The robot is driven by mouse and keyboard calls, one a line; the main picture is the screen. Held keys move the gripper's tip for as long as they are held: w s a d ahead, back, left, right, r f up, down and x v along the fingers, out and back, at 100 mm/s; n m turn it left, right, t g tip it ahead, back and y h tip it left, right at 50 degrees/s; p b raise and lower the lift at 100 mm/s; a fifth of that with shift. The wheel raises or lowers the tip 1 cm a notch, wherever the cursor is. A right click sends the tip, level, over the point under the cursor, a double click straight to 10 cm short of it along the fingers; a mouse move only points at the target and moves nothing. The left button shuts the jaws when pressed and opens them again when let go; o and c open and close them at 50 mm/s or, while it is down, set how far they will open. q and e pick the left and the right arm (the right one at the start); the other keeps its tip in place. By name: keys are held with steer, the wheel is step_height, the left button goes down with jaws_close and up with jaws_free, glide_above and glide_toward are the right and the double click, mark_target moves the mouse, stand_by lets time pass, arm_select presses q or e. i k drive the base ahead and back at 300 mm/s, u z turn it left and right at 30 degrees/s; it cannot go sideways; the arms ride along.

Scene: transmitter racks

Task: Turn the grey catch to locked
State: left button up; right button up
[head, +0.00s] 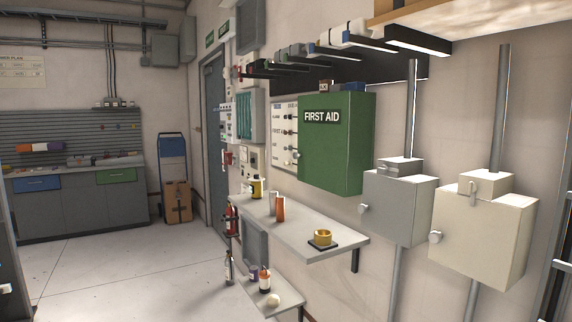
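A grey box (397,208) is mounted on a pipe on the right-hand wall. A small light grey catch (364,208) sticks out low on its left face. A cream box (488,236) hangs to its right, with a similar light catch (435,237) on its left face. Each box has a smaller block on top with a little fitting on it. I cannot tell which way either catch is turned or whether it is locked. Neither of my grippers is in view.
A green first aid cabinet (338,143) hangs left of the grey box. Below it, a wall shelf (305,232) juts out, bearing a brass-coloured cup (322,238) and bottles. An overhead shelf (470,22) overhangs the boxes. The floor (140,270) at left is clear.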

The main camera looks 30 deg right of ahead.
mark_target(384, 168)
steer(key=z, duration=0.1)
steer(key=i, duration=1.2)
steer(key=z, duration=0.7)
